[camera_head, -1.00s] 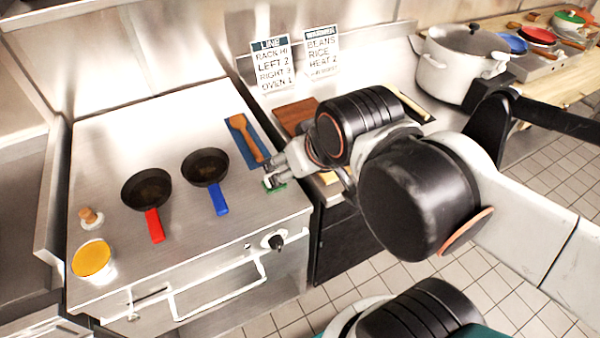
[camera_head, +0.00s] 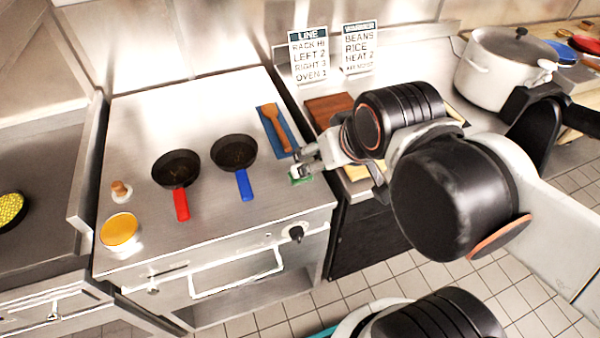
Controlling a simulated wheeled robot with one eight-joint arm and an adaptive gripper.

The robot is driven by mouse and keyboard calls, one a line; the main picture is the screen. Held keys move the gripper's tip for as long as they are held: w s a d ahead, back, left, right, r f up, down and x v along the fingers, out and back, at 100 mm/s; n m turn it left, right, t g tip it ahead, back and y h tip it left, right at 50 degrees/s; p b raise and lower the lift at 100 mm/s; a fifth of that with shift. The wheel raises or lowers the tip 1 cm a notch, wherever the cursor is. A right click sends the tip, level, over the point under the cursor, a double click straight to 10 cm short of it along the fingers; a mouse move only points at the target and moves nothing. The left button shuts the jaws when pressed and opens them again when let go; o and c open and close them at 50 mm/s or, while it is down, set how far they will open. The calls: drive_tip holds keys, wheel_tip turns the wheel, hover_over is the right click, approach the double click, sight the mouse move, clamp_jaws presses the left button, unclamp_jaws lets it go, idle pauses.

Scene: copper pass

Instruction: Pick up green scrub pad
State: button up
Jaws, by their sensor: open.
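The green scrub pad (camera_head: 304,180) lies on the steel counter near its front right corner. Only a strip of green shows; my gripper covers the rest. My gripper (camera_head: 297,165) is open, with its fingers low at the pad. I cannot tell whether the fingers touch it.
A wooden spatula (camera_head: 273,125) lies on a blue cloth (camera_head: 288,134) just behind my gripper. Left of it are a blue-handled pan (camera_head: 234,152), a red-handled pan (camera_head: 176,168), a small wooden-topped jar (camera_head: 120,190) and a yellow-filled cup (camera_head: 119,231). A large pot (camera_head: 500,72) stands at the back right.

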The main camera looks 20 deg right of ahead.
drive_tip(key=w+d+f+g+p, duration=0.1)
drive_tip(key=w+f+g+p, duration=0.4)
drive_tip(key=w, duration=1)
wheel_tip(320, 180, down, 10)
drive_tip(key=g+b, duration=0.1)
drive_tip(key=b, duration=0.1)
drive_tip(key=g+b, duration=0.1)
drive_tip(key=b, duration=0.1)
drive_tip(key=shift+r+b, duration=0.25)
drive_tip(key=shift+b, duration=0.15)
drive_tip(key=shift+a+f+b, duration=0.25)
drive_tip(key=shift+f+b, duration=0.35)
drive_tip(key=shift+f, duration=0.75)
drive_tip(key=shift+a+f+b, duration=0.2)
drive_tip(key=shift+f+b, duration=0.35)
drive_tip(key=shift+f, duration=0.8)
drive_tip(key=c, duration=1.2)
drive_tip(key=shift+r, duration=0.15)
wheel_tip(320, 180, up, 20)
drive_tip(key=p, duration=0.6)
